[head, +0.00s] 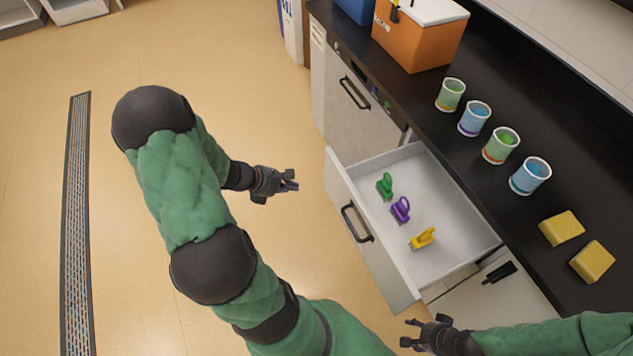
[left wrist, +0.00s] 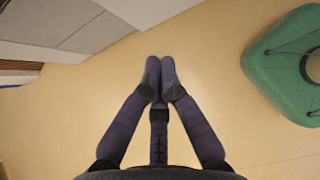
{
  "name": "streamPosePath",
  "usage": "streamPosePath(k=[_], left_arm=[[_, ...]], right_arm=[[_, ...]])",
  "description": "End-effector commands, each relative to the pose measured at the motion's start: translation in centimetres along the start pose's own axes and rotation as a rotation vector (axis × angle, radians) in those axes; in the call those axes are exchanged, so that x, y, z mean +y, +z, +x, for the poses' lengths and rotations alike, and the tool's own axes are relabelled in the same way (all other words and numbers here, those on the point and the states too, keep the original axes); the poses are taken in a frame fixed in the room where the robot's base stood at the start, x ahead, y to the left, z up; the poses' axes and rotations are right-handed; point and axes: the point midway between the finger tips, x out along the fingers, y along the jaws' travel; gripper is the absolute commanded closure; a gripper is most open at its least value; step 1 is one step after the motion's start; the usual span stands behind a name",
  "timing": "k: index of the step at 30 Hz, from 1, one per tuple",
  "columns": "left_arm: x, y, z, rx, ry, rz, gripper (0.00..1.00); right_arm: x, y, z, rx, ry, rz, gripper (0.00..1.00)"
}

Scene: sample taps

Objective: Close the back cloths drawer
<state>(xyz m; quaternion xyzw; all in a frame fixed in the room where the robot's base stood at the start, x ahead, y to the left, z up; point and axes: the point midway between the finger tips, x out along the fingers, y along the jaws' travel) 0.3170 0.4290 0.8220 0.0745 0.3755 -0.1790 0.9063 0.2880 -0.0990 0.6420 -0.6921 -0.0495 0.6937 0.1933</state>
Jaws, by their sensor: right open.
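An open drawer (head: 459,264) with a white interior sticks out from under the dark counter in the head view. Its front has a dark bar handle (head: 357,223). Green, purple and yellow clip-like tools lie inside; no cloths show in it. My left gripper (head: 291,182) is over the floor, left of the drawer front and apart from it. In the left wrist view its fingertips (left wrist: 160,68) meet with nothing between them. My right gripper (head: 408,331) is open and empty near the drawer's near front corner, not visibly holding anything.
The counter (head: 485,65) carries an orange cooler box (head: 418,35), several coloured cups and two yellow sponges (head: 562,228). A grey front with a handle (head: 355,93) is shut beyond the drawer. A pale surface with a black handle-like part (head: 500,272) is nearer.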

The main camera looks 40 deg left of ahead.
Motion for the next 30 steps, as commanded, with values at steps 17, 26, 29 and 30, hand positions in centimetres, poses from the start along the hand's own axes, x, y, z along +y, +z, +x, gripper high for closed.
streamPosePath(k=[17,26,29,30], left_arm=[[-0.1,0.1,10.2,0.000,-0.004,0.006,1.00],[-0.1,2.5,12.1,0.001,-0.003,0.004,1.00],[-0.1,2.7,12.2,0.002,-0.002,0.002,1.00],[-0.1,2.7,12.3,0.002,-0.002,0.002,1.00]], right_arm=[[1.6,-0.1,4.4,-0.001,0.000,0.000,0.45],[1.8,-0.2,5.1,0.000,0.000,0.000,0.45],[1.8,-0.2,5.1,0.000,0.000,0.000,0.45],[1.8,-0.2,5.1,0.000,0.000,0.000,0.45]])
